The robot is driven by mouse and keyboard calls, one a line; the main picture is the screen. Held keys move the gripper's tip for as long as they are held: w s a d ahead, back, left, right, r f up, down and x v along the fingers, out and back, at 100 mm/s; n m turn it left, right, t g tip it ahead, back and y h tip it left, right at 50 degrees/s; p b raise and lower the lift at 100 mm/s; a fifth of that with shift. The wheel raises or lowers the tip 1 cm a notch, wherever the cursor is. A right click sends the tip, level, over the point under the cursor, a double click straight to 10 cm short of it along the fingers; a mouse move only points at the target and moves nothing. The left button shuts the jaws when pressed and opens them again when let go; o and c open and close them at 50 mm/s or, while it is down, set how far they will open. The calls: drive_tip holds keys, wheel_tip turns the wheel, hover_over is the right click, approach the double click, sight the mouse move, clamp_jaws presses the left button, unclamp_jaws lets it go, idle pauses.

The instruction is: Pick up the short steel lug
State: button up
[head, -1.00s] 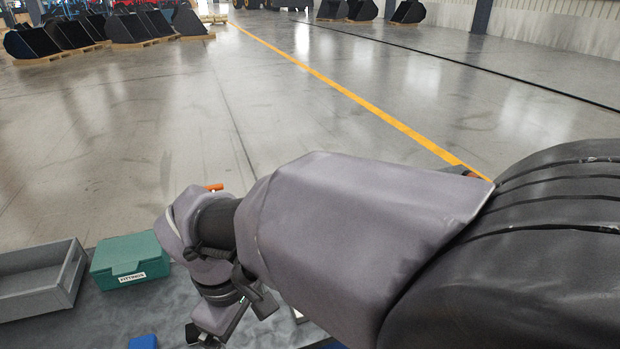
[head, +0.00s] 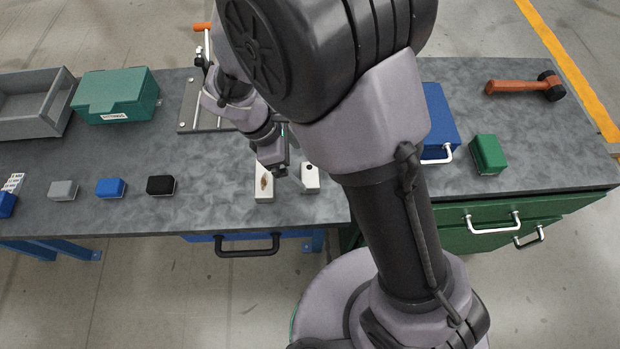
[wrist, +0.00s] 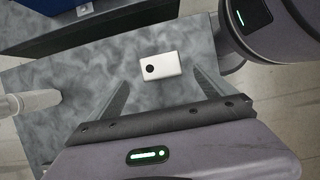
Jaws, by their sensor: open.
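The short steel lug (head: 310,177) is a small pale block with a dark round hole, near the front edge of the grey bench top. In the wrist view the lug (wrist: 172,63) lies flat, in line with the gap between the fingertips. A longer pale block (head: 264,185) with a brownish oval mark lies just left of it in the head view. My gripper (head: 278,170) is above the bench near these two blocks. In the wrist view my gripper (wrist: 162,76) is open, with nothing held; its height above the lug is hard to judge.
Black (head: 160,185), blue (head: 111,187) and grey (head: 63,190) blocks lie along the front left. A green case (head: 117,95) and grey bin (head: 30,118) stand behind. A blue case (head: 440,115), green block (head: 488,153) and hammer (head: 520,87) are right.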

sight(308, 175)
drive_tip(key=b+x, duration=0.3)
drive_tip(key=x, duration=0.2)
drive_tip(key=shift+s+d+f+b, duration=0.15)
drive_tip(key=shift+d+f+b, duration=0.1)
drive_tip(key=shift+b, duration=0.15)
drive_tip(key=shift+r, duration=0.25)
drive_tip(key=c, duration=1.9)
